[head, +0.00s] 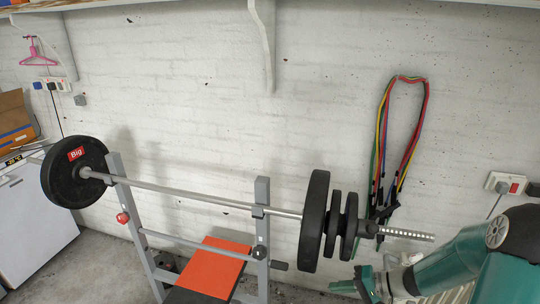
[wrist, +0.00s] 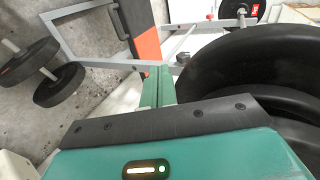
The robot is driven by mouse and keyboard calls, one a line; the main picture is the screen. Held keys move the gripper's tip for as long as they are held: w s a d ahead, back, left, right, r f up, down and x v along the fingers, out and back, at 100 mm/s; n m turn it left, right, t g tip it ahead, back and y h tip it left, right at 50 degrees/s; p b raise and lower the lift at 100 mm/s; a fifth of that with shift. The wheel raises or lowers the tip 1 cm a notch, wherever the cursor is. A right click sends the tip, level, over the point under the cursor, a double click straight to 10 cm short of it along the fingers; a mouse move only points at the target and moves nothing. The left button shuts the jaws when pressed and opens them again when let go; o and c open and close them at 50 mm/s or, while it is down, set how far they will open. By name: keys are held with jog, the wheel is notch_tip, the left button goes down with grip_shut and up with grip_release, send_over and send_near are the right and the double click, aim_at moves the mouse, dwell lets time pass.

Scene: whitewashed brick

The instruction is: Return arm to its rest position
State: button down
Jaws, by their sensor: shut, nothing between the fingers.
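My gripper (head: 345,287) is at the lower right of the head view, with my teal arm reaching in from the right edge. It is just below and to the right of the black weight plates (head: 314,222) on the near end of the barbell (head: 200,192). In the wrist view, the two teal fingers of my gripper (wrist: 158,73) are together with nothing between them. They point toward the bench frame, and a large black plate (wrist: 250,65) fills the right side close by.
The rack (head: 262,230) holds the barbell, with an orange and black bench (head: 220,250) beneath. Resistance bands (head: 384,130) hang on the brick wall. A socket (head: 506,184) is at right. A white appliance (head: 35,215) stands at left. Dumbbell plates (wrist: 60,85) show at left in the wrist view.

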jog(key=s+a+r+n+t+h, duration=0.1)
jog(key=s+a+r+h, duration=0.1)
jog(key=s+r+h, duration=0.4)
jog(key=s+a+r+n+h, duration=0.1)
jog(key=s+r+h, duration=0.5)
jog(key=s+r, duration=0.7)
jog(key=shift+s+a+r+n+t, duration=0.15)
jog(key=shift+a+r+n+t, duration=0.3)
jog(key=shift+r, duration=2.1)
jog(key=shift+d, duration=0.1)
